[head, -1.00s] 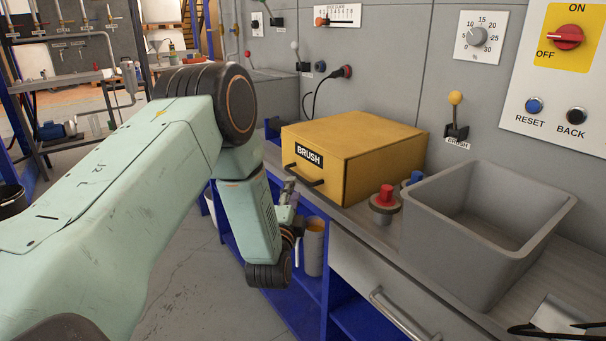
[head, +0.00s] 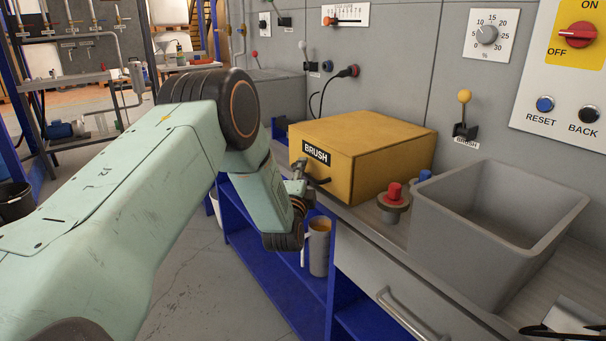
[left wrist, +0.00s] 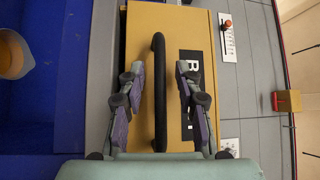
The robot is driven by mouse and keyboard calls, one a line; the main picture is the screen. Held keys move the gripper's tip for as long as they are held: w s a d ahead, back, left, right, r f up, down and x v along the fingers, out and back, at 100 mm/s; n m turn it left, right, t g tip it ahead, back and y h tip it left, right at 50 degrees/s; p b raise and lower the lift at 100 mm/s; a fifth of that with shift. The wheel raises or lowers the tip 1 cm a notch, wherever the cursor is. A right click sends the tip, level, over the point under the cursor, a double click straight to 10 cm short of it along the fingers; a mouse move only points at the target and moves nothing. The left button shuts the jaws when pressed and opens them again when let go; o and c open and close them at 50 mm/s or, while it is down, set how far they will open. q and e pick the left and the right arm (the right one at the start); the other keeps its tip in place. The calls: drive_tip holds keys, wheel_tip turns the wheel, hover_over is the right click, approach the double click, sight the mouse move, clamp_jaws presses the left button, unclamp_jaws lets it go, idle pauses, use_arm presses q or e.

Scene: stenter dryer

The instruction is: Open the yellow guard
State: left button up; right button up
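The yellow guard (head: 375,150) is a box marked BRUSH on the grey counter, with its lid surface flat and level. Its black bar handle (left wrist: 159,92) is on the front face and runs up and down in the left wrist view. My left gripper (head: 298,180) is at that front face, partly hidden by my arm. In the left wrist view the left gripper (left wrist: 160,72) is open, with one finger on each side of the handle and a gap on both sides. My right gripper does not show in either view.
Right of the guard are a red button (head: 394,193), a blue button and an open grey bin (head: 490,230). A yellow-knobbed lever (head: 464,110) is on the wall behind. A mug (head: 318,245) stands on the blue shelf below; a drawer handle (head: 405,315) juts out.

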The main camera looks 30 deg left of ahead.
use_arm(q)
drive_tip(key=shift+c, duration=0.4)
drive_tip(key=shift+s+a, duration=0.1)
drive_tip(key=shift+a, duration=0.05)
drive_tip(key=c, duration=0.3)
clamp_jaws()
